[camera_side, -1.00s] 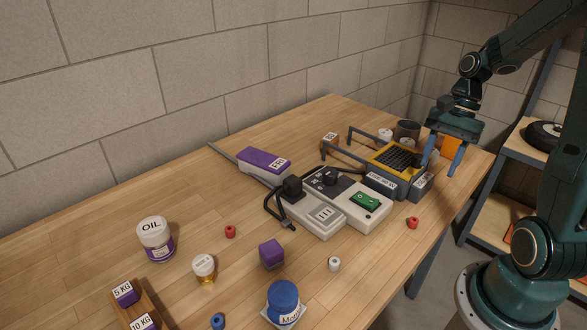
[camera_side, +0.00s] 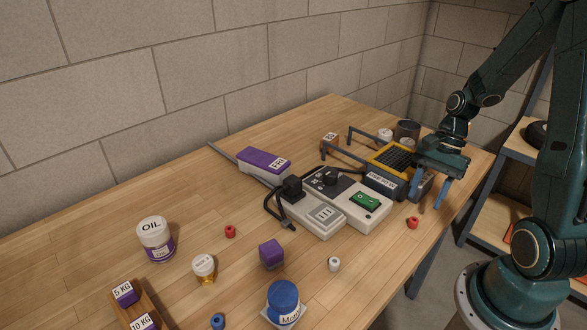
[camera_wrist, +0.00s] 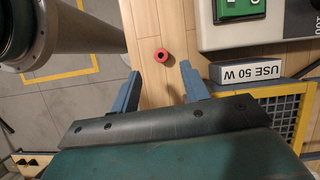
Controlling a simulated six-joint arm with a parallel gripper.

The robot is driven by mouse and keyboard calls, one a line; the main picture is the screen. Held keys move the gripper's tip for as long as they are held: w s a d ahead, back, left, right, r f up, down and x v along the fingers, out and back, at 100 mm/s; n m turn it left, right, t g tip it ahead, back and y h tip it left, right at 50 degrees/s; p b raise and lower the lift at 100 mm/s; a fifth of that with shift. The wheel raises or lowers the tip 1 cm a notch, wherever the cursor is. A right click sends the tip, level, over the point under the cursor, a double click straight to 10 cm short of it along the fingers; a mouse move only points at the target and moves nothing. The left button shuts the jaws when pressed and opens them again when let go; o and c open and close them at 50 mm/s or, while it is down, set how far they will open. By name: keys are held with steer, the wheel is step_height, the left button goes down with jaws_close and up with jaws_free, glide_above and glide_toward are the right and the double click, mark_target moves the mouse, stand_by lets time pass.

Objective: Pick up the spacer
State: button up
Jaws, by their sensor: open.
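A small red spacer (camera_side: 413,222) with a hole lies near the right edge of the table. It also shows in the wrist view (camera_wrist: 162,55), beyond and between my fingertips. My gripper (camera_side: 428,193) is open and empty, above the table behind the red spacer in the side view. In the wrist view my two blue fingers (camera_wrist: 160,72) are apart with bare wood between them. Similar small pieces lie elsewhere: another red one (camera_side: 230,231), a white one (camera_side: 334,264) and a blue one (camera_side: 218,321).
A white switch box with a green switch (camera_side: 365,202) stands left of the red spacer. A yellow-framed heater (camera_side: 395,158) and a "USE 50 W" block (camera_wrist: 246,73) are close beside my gripper. The table's edge is near on the other side. Wood around the red spacer is clear.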

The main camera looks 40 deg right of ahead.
mark_target(414, 220)
steer(key=shift+a+f, duration=0.15)
steer(key=shift+f, duration=0.2)
steer(key=shift+a+f, duration=0.1)
steer(key=shift+x, duration=2.5)
jaws_close()
